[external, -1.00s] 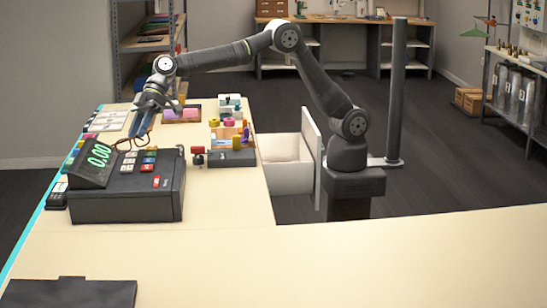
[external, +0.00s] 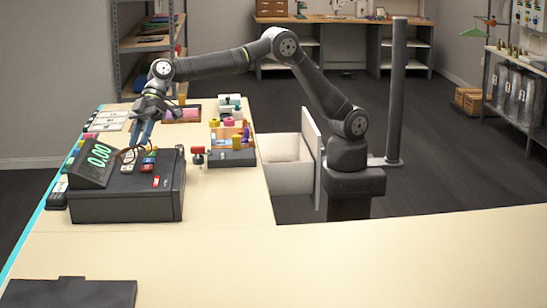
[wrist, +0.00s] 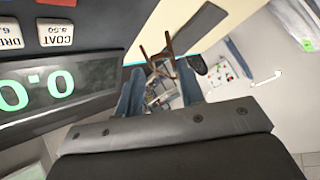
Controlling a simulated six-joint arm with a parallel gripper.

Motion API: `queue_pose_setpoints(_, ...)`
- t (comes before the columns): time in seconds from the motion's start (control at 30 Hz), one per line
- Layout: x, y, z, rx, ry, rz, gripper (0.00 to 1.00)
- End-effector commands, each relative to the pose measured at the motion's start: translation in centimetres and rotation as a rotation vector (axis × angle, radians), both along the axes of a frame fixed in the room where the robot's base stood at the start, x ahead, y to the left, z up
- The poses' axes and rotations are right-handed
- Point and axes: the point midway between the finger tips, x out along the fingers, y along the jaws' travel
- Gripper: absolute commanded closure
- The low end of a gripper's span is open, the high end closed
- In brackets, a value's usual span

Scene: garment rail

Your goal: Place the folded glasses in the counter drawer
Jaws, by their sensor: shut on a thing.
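The brown-framed folded glasses (external: 129,155) are in my gripper (external: 139,137), just above or beside the keys of the cash register; I cannot tell if they touch it. In the wrist view the blue fingers of my gripper (wrist: 160,82) are shut on the glasses (wrist: 168,52), whose thin brown frame sticks out past the fingertips. The counter drawer (external: 292,178) is white and pulled open on the right side of the counter, well to the right of my gripper. Its inside looks empty from here.
The dark cash register (external: 125,200) with a green display stands under my gripper. A dark organiser (external: 231,158) with coloured spools lies between it and the drawer. A tray (external: 182,115) sits farther back. The near counter (external: 300,260) is mostly clear.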

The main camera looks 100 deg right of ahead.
Motion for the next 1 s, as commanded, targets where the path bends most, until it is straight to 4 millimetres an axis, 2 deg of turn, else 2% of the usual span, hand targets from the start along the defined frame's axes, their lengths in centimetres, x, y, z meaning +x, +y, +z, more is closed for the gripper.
queue_pose_setpoints(0.03,1.2,-2.3,0.0,-0.001,0.000,-0.060,0.90)
queue_pose_setpoints(0.17,4.2,-9.1,-0.4,0.000,-0.001,-0.247,0.90)
queue_pose_setpoints(0.2,4.9,-11.4,-0.5,0.000,0.000,-0.306,0.90)
queue_pose_setpoints(0.3,6.3,-17.1,-0.9,0.000,0.000,-0.448,0.90)
queue_pose_setpoints(0.43,6.9,-23.9,-2.0,-0.001,0.000,-0.606,0.90)
queue_pose_setpoints(0.63,6.0,-33.2,-5.3,-0.001,0.004,-0.813,0.90)
queue_pose_setpoints(0.8,3.4,-40.9,-9.5,-0.003,0.005,-0.989,0.90)
queue_pose_setpoints(0.9,1.6,-44.6,-11.7,-0.001,0.004,-1.079,0.90)
queue_pose_setpoints(1.0,0.0,-47.2,-13.4,-0.002,0.002,-1.146,0.90)
